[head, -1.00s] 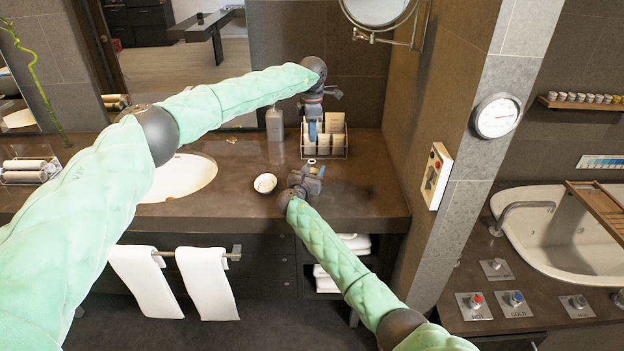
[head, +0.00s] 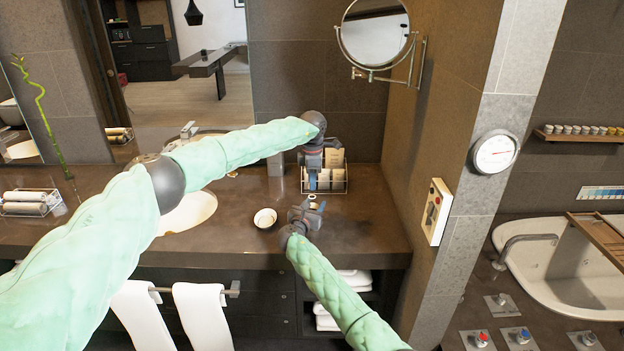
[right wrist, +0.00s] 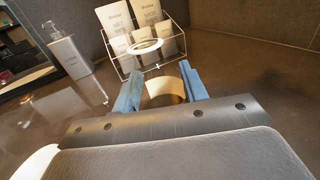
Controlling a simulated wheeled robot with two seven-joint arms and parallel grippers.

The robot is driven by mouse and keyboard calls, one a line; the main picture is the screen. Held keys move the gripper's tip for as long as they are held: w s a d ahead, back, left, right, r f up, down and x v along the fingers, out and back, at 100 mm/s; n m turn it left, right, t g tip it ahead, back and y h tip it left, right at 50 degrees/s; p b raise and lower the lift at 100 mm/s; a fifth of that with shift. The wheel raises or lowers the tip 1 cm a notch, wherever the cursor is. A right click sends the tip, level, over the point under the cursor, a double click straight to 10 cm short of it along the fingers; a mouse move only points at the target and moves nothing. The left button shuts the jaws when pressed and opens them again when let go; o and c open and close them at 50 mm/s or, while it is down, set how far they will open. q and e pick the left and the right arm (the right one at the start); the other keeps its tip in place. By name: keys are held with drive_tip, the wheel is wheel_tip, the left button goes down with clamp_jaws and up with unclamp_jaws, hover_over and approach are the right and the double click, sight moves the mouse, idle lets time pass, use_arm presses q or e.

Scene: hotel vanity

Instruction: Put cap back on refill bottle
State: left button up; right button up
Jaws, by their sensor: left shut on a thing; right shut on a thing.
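My right gripper (head: 308,209) is low over the front part of the counter. In the right wrist view, its blue fingers (right wrist: 160,92) are shut on a tan, round-sided piece (right wrist: 165,88); I cannot tell whether this is the refill bottle or its cap. A white ring (right wrist: 145,46) shows just beyond the fingertips. Small pale round parts (head: 313,198) show beside the right gripper in the head view. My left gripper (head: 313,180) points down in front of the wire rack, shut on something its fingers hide. The left gripper does not show in the right wrist view.
The wire rack (head: 340,184) of sachets stands behind the grippers. A small white bowl (head: 265,218) sits to the left, near the sink (head: 190,212). A pump bottle (right wrist: 66,47) stands at the back. The counter right of the grippers (head: 368,225) is clear.

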use_arm(q)
drive_tip(key=shift+f, duration=0.15)
drive_tip(key=shift+f, duration=0.75)
drive_tip(key=shift+f, duration=0.55)
idle(0.5)
drive_tip(key=m, duration=1.2)
drive_tip(key=shift+m, duration=0.4)
drive_tip(key=m, duration=0.9)
drive_tip(key=shift+a+m, duration=0.1)
drive_tip(key=shift+m, duration=0.3)
